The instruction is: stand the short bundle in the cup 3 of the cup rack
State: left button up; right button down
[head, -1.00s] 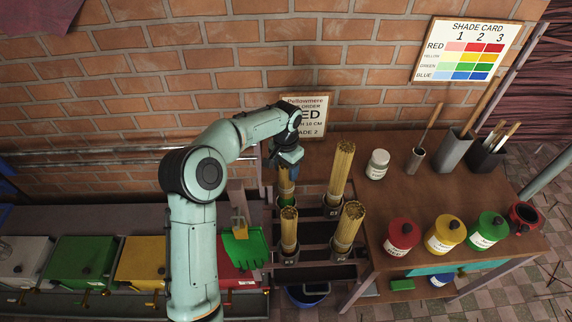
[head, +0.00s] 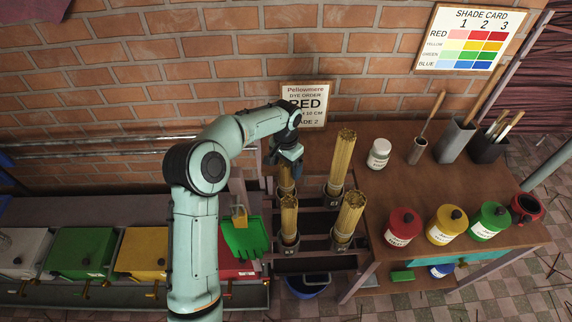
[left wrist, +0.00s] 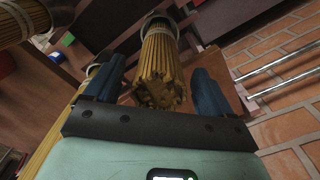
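The short bundle (head: 286,180) of tan sticks stands at the back left of the cup rack (head: 318,222), below my left gripper (head: 290,160). In the left wrist view, the short bundle (left wrist: 158,75) lies between the two blue fingers of my left gripper (left wrist: 157,85). The fingers are apart, with a gap on each side of the bundle. Its far end sits inside a cup (left wrist: 160,20) with a pale rim. The number of this cup cannot be read. My right gripper is not in view.
Taller bundles stand in other cups at back right (head: 341,160), front left (head: 289,215) and front right (head: 350,212). Red (head: 402,228), yellow (head: 446,226) and green (head: 489,222) jars and a white jar (head: 379,153) stand on the table to the right.

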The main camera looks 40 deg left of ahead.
pick_arm(q)
notch_tip(320, 180, up, 13)
jog(key=p, duration=0.1)
jog(key=shift+r+p, duration=0.2)
jog(key=shift+p, duration=0.2)
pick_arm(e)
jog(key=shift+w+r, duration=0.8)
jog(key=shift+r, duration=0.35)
pick_arm(q)
jog(key=shift+f, duration=0.1)
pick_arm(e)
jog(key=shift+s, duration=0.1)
